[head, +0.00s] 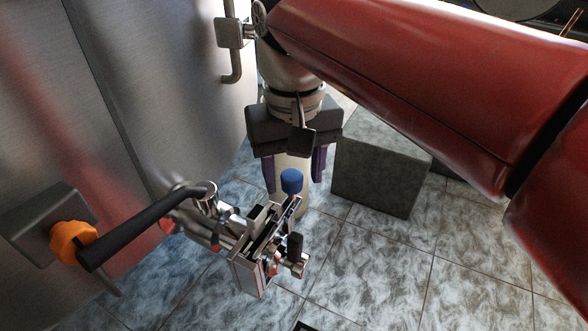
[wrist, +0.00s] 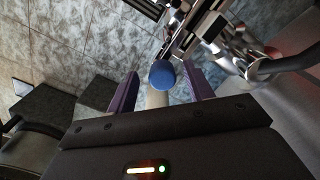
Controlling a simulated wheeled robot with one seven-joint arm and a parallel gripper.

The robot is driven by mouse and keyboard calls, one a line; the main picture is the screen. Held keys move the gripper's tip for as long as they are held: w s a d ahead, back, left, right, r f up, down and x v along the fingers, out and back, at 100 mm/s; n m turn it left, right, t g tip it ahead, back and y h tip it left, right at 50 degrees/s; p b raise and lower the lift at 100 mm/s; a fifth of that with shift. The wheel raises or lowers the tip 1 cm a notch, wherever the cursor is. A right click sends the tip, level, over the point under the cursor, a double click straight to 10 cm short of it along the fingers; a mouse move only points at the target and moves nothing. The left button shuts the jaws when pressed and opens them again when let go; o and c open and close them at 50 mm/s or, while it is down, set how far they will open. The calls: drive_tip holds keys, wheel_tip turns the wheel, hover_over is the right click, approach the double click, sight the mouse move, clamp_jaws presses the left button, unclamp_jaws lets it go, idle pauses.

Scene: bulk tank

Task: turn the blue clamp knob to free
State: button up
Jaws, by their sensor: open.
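In the wrist view the knob (wrist: 162,75) lies between the purple fingers, with a gap on both sides. My gripper (head: 295,172) is open, one finger to the left and one to the right of the knob. In the wrist view the open fingers (wrist: 158,88) show on either side of the knob and seem not to touch it. The exact height of the fingertips against the knob is hard to tell.
A grey-green block (head: 382,165) stands on the tiled floor to the right. A metal handle (head: 233,45) is on the tank above. Floor at lower right is clear.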

drive_tip(key=shift+a, duration=0.1)
drive_tip(key=shift+c, duration=0.2)
drive_tip(key=c, duration=0.9)
drive_tip(key=shift+c, duration=0.2)
drive_tip(key=shift+n, duration=0.3)
drive_tip(key=n+p, duration=0.2)
drive_tip(key=n, duration=0.1)
drive_tip(key=shift+w+r+n, duration=0.1)
drive_tip(key=shift+r+n, duration=0.05)
drive_tip(key=shift+n, duration=0.15)
drive_tip(key=n+p, duration=0.1)
drive_tip(key=n, duration=0.3)
drive_tip(key=shift+p, duration=0.3)
drive_tip(key=n+p, duration=0.1)
drive_tip(key=n, duration=0.4)
drive_tip(key=shift+n+p, duration=0.7)
drive_tip(key=shift+n, duration=1.6)
drive_tip(key=shift+a, duration=0.1)
